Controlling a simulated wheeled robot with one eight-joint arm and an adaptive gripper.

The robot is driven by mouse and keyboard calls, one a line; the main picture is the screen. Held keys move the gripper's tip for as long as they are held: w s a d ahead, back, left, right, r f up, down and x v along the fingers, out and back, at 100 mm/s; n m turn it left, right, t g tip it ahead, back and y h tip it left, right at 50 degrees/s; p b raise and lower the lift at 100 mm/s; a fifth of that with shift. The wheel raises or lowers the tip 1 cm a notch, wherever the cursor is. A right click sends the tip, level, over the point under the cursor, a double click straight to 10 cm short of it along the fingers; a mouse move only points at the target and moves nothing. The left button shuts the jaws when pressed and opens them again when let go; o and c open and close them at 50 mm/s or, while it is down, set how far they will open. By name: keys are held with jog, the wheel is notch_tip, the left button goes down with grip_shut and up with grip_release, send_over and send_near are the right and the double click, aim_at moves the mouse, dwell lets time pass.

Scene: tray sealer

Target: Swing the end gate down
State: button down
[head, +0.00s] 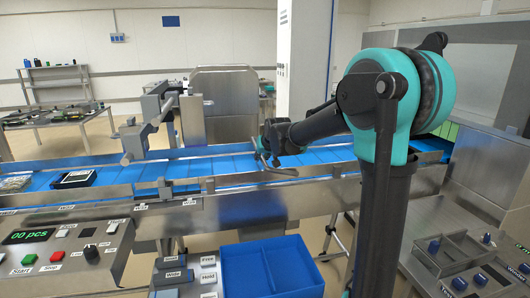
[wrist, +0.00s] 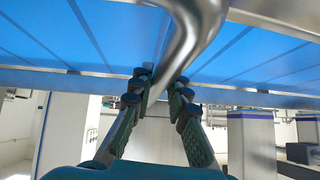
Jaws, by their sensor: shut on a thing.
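My gripper (head: 266,152) reaches over the blue conveyor near the middle of the head view. In the wrist view my gripper (wrist: 159,88) has its two fingers closed on a curved, polished metal bar (wrist: 192,42). The bar passes between the fingertips and bends away at the top. In the head view a thin metal bar (head: 283,172) shows just below my gripper, at the conveyor's near rail. I cannot tell how it joins the end gate. The fingers hide part of the bar.
The blue conveyor (head: 225,167) runs across the view, with a black tray (head: 74,179) on its left part. A grey sensor bracket (head: 140,135) stands over it. A blue bin (head: 268,268) and a control panel (head: 55,250) lie in front.

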jog(key=shift+a+f, duration=0.15)
jog(key=shift+f, duration=0.3)
jog(key=shift+a+f, duration=0.15)
jog(key=shift+f, duration=1.25)
jog(key=shift+s+f, duration=0.1)
jog(key=c, duration=1.5)
grip_release()
jog(key=shift+o, duration=0.2)
jog(key=v, duration=1.2)
jog(key=shift+a, duration=0.15)
